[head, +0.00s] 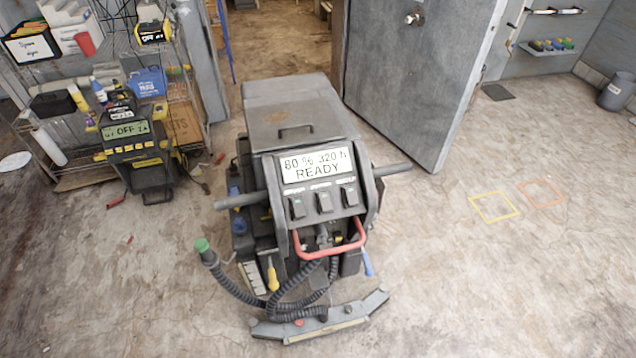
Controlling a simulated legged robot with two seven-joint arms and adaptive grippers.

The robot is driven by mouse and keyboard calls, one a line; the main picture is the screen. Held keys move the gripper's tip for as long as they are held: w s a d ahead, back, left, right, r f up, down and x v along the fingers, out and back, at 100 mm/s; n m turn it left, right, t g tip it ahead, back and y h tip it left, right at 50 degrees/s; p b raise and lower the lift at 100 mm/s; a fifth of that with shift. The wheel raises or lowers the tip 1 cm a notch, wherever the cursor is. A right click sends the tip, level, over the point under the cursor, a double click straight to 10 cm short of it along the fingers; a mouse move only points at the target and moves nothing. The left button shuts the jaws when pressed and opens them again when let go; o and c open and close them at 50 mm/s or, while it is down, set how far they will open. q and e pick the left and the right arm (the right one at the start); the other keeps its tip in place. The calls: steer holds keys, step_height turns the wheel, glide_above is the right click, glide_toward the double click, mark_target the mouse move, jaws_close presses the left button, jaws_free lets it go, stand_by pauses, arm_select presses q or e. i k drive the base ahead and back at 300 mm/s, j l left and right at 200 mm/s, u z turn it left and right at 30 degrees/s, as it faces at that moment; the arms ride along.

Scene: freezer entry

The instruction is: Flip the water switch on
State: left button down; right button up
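A grey floor-cleaning machine (300,105) stands in the middle of the head view, its control panel facing me. Its display (316,165) reads "80 % 320 h READY". Below it sit three dark rocker switches in a row: a left switch (298,209), a middle switch (324,203) and a right switch (350,197). Small labels above them are too blurred to read, so I cannot tell which is the water switch. Small greenish marks show on the switches; their on or off positions are unclear. Neither of my grippers is in view.
A red handle loop (330,245) and grey side bars (240,200) stick out around the panel. A hose with a green end (202,245) and a squeegee (320,318) are in front. A charger reading "OFF" (128,131) stands left by shelves.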

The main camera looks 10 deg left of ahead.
mark_target(350, 192)
steer(key=k+l+z, duration=0.1)
steer(key=l+z, duration=0.15)
steer(key=z, duration=0.15)
steer(key=k+l+z, duration=0.1)
steer(key=l+z, duration=0.15)
steer(key=z, duration=0.2)
